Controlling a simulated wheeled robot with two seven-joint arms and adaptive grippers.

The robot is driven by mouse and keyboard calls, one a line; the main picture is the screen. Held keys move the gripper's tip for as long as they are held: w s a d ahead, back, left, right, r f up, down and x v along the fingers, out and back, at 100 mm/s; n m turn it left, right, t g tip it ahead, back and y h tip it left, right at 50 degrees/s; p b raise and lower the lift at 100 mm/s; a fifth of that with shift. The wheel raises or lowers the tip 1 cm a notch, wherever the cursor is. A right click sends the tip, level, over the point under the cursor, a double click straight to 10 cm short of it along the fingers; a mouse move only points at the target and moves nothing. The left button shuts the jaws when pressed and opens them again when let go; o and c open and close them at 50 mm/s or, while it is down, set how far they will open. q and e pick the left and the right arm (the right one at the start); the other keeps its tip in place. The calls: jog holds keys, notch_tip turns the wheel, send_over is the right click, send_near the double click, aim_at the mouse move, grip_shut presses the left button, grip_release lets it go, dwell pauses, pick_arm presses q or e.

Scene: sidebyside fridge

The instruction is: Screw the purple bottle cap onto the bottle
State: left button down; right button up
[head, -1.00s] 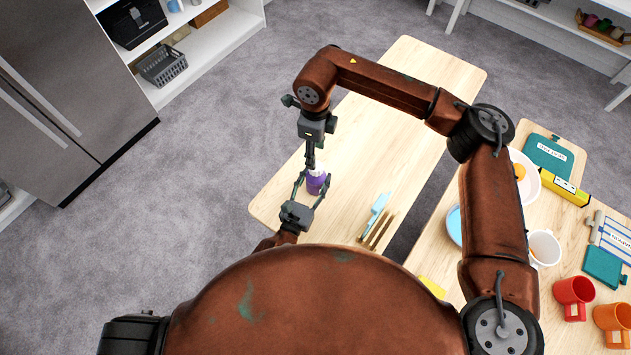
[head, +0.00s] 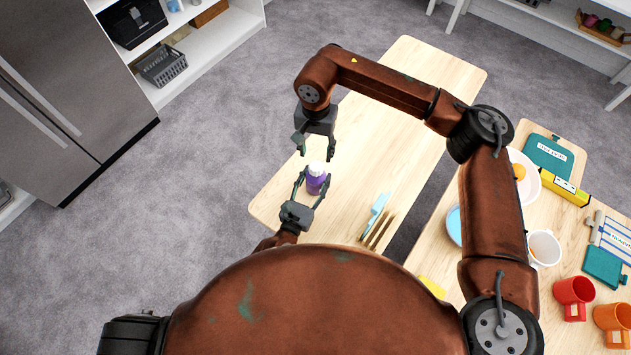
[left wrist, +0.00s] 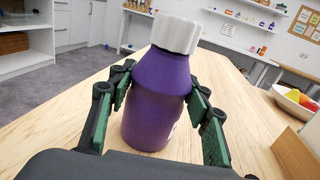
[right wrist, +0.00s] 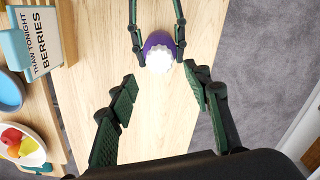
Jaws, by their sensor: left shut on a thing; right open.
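The purple bottle (head: 317,181) stands on the light wooden table, and its body fills the middle of the left wrist view (left wrist: 157,100). A white ridged cap (left wrist: 176,34) sits on its mouth; how tightly it is seated cannot be told. The cap also shows from above in the right wrist view (right wrist: 159,60). My left gripper (head: 313,187) is shut around the bottle body, a finger on each side. My right gripper (head: 316,150) is open and empty, above and just beyond the cap. In the right wrist view its fingers (right wrist: 160,97) are wide apart.
A second table at the right holds a plate, a white mug (head: 544,248), red mug (head: 574,297) and orange mug (head: 613,325). The far table stretch is clear.

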aim_at(316, 166)
pick_arm(q)
jog(key=shift+f, duration=0.2)
pick_arm(e)
jog(key=shift+f, duration=0.1)
jog(key=shift+f, duration=3.95)
